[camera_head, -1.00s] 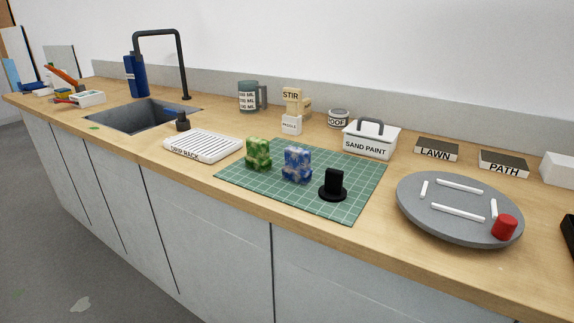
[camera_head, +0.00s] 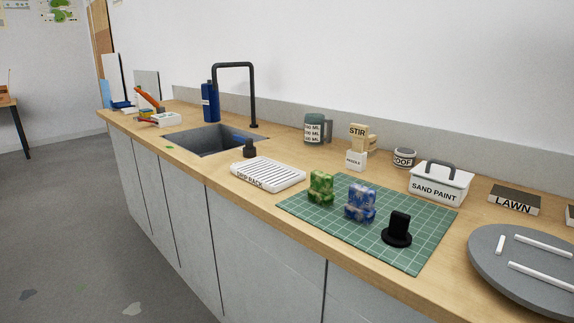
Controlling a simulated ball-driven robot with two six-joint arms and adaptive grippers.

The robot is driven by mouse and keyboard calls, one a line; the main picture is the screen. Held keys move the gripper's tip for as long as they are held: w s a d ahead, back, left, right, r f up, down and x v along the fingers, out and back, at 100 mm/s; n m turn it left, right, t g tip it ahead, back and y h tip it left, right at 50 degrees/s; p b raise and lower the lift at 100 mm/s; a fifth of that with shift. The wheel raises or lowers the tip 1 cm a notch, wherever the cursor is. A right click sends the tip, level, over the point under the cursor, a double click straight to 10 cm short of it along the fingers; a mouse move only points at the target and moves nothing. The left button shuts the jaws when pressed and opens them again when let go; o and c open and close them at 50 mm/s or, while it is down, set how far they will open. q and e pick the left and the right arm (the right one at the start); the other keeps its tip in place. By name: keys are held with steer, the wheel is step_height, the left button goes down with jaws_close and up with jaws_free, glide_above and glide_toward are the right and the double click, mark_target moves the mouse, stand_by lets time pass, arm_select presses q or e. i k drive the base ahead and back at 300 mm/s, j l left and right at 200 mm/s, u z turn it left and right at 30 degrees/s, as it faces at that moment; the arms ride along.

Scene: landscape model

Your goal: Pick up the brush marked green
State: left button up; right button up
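I cannot make out a brush marked green for sure. At the far left end of the counter, a small white tray (camera_head: 166,120) has small coloured items by it, and an orange stick-like thing (camera_head: 149,99) leans there; they are too small to identify. A mottled green block (camera_head: 320,187) and a mottled blue block (camera_head: 360,203) stand on the green gridded mat (camera_head: 415,257). Neither of my grippers is in view.
The long wooden counter (camera_head: 245,203) holds a sink (camera_head: 210,140) with a black tap, a blue bottle (camera_head: 209,103), a white drip rack (camera_head: 268,174), a mug (camera_head: 317,129), a SAND PAINT box (camera_head: 440,185) and a grey round plate (camera_head: 490,262).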

mark_target(320, 191)
steer(key=i+j+z, duration=0.15)
steer(key=z, duration=1)
steer(key=i+j+z, duration=0.1)
steer(key=j+z, duration=0.25)
steer(key=j, duration=0.3)
steer(key=j+z, duration=0.4)
steer(key=j, duration=0.2)
steer(key=j+z, duration=0.35)
steer(key=j, duration=0.35)
